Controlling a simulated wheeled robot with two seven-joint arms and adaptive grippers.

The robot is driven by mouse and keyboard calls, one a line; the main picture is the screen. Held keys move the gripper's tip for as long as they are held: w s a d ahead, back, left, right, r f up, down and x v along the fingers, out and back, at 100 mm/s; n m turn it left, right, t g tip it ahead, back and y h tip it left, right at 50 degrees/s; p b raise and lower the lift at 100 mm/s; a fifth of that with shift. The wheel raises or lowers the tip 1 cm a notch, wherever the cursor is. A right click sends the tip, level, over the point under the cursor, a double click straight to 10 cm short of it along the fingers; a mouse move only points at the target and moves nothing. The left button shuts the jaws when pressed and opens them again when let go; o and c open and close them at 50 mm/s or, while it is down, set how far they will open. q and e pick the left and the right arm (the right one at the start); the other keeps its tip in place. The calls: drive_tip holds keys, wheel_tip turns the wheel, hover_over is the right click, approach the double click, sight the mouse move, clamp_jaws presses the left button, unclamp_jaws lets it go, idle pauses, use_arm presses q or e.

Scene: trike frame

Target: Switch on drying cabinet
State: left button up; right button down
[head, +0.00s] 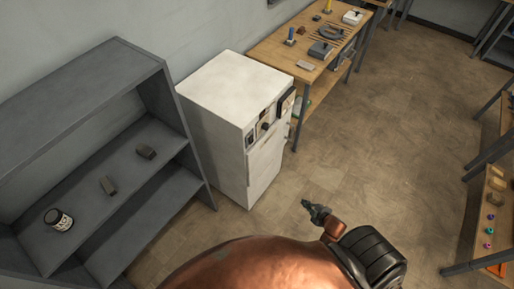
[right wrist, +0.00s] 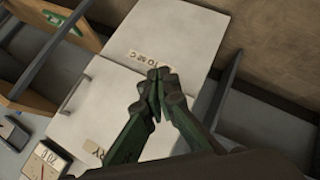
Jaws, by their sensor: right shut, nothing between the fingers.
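The drying cabinet (head: 228,88) is a white upright box against the wall in the head view. A control panel with a dark knob (head: 265,127) and small dark parts sits at the top of its front. My right gripper (head: 308,206) is shut and empty, in front of the cabinet to its right and apart from it. In the right wrist view, the closed fingertips (right wrist: 157,80) show over the cabinet's white front (right wrist: 110,100), which bears paper labels. Part of the panel (right wrist: 45,160) shows at the lower left there. My left gripper is out of view.
A grey shelf unit (head: 117,62) stands left of the cabinet, holding a dark jar (head: 59,219) and two small blocks. A wooden workbench (head: 275,52) with tools stands just behind it. Another bench (head: 500,181) is at the right edge. The floor between is clear.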

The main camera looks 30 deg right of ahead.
sight(251, 140)
drive_tip(key=w+r+n+t+y, duration=0.1)
drive_tip(key=w+r+n+t, duration=0.15)
drive_tip(key=w+r, duration=0.55)
drive_tip(key=w+a+r+n+t+y+b, duration=0.1)
drive_tip(key=w+a+r+n+y, duration=0.2)
drive_tip(key=r, duration=0.5)
drive_tip(key=w+a+r+n+t+y+b, duration=0.1)
drive_tip(key=a+r+n, duration=0.1)
drive_tip(key=r+n, duration=0.35)
drive_tip(key=w+a+r+n+t+y+b, duration=0.1)
drive_tip(key=w+a+r+n+y, duration=0.15)
drive_tip(key=r, duration=0.75)
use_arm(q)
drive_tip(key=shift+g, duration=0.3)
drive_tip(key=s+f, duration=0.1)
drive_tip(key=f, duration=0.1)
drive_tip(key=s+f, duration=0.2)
use_arm(e)
drive_tip(key=x, duration=1.3)
drive_tip(key=shift+a+f, duration=0.15)
drive_tip(key=shift+a, duration=0.05)
